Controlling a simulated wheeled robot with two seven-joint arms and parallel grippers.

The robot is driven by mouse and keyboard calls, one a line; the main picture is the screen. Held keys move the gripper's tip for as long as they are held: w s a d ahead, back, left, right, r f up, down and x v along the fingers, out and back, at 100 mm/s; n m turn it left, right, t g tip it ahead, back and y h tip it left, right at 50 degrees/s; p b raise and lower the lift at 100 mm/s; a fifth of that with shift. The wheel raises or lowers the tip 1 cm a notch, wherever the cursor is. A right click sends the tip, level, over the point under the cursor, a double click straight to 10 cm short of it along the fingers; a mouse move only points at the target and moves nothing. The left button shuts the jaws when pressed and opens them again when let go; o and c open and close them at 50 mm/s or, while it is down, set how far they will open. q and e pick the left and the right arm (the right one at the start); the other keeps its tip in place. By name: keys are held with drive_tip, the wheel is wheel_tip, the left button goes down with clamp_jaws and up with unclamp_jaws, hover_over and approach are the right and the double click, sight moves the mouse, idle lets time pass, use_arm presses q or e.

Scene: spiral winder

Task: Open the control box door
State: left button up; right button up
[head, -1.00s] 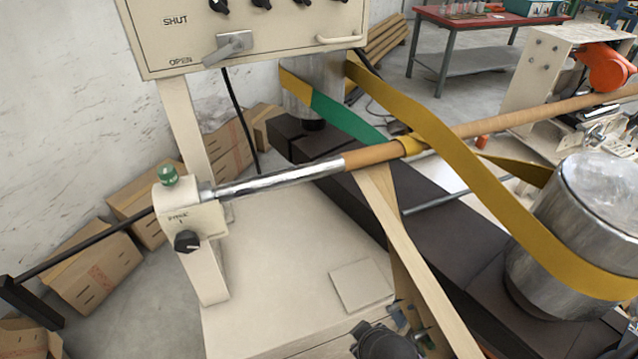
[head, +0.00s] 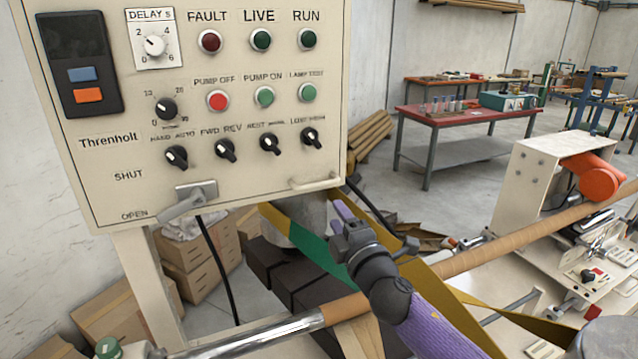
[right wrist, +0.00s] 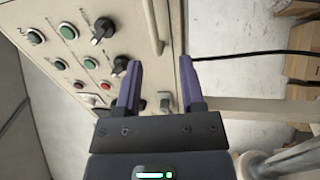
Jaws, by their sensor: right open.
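The cream control box (head: 130,190) fills the upper left of the head view, and its front door looks closed. A grey latch lever (head: 185,202) at its lower left points down-left toward the OPEN label. A cream bar handle (head: 315,184) is at the door's lower right corner; in the right wrist view the handle (right wrist: 153,25) runs upright just beyond my fingertips. My right gripper (head: 353,212) is open and empty, below and right of the handle. Its purple fingers (right wrist: 160,65) are spread apart in the right wrist view, not around the handle. My left gripper is not in view.
A brown tube (head: 500,255) on the winder and a yellow-green belt (head: 315,250) lie below and around my right arm. A black cable (head: 220,265) hangs under the box. Cardboard boxes (head: 190,270) stand behind. A red table (head: 440,120) is farther back.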

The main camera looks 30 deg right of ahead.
sight(318, 186)
drive_tip(key=w, duration=0.3)
drive_tip(key=w+r, duration=0.1)
drive_tip(key=w, duration=0.2)
drive_tip(key=w+r+b, duration=0.1)
drive_tip(key=w, duration=0.2)
drive_tip(key=shift+w+d+r, duration=0.1)
drive_tip(key=shift+r, duration=0.15)
clamp_jaws()
idle(1.0)
